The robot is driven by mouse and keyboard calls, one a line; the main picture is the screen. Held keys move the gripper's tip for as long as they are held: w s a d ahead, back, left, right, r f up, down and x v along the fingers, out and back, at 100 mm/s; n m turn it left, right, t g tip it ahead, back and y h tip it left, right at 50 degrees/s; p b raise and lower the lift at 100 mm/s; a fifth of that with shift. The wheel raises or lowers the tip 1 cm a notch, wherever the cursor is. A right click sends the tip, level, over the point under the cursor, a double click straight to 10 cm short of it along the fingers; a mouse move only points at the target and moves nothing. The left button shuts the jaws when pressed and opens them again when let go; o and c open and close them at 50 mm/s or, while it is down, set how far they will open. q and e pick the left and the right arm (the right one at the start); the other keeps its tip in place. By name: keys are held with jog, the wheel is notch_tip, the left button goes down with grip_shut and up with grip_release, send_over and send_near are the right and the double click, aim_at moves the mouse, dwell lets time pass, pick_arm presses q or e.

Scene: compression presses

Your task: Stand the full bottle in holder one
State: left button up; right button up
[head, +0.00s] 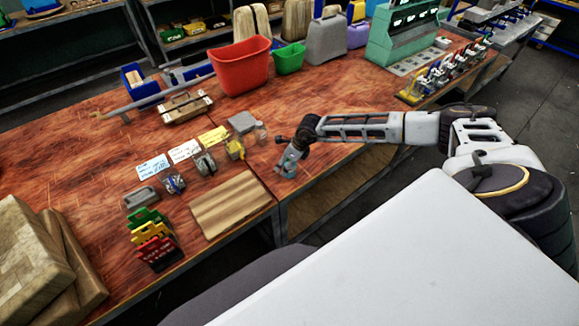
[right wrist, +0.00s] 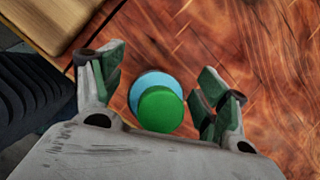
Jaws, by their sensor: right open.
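My right gripper (head: 287,170) is open, low over the table near its front edge. In the right wrist view the gripper (right wrist: 160,100) has its fingers on either side of a round green cap (right wrist: 160,110), with a light blue round part (right wrist: 148,84) just beyond it. This looks like a bottle seen from above, apart from both fingers; how full it is cannot be told. In the head view I cannot make it out. Small clamp-like holders with blue (head: 173,183), grey (head: 205,163) and yellow (head: 235,148) parts stand in a row; which is holder one is unreadable. My left gripper is not in view.
Label cards (head: 184,151) lie behind the holders. A wooden board (head: 230,207) lies left of my right gripper. A red bin (head: 239,68) and green bin (head: 289,59) stand behind. The table right of the cards is mostly clear.

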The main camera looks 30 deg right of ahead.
dwell(0.3)
jog(key=c, duration=1.2)
jog(key=shift+r, duration=0.1)
jog(key=shift+c, duration=0.2)
jog(key=shift+r+b, duration=1.1)
jog(key=shift+r, duration=3.85)
jog(key=shift+n, duration=0.5)
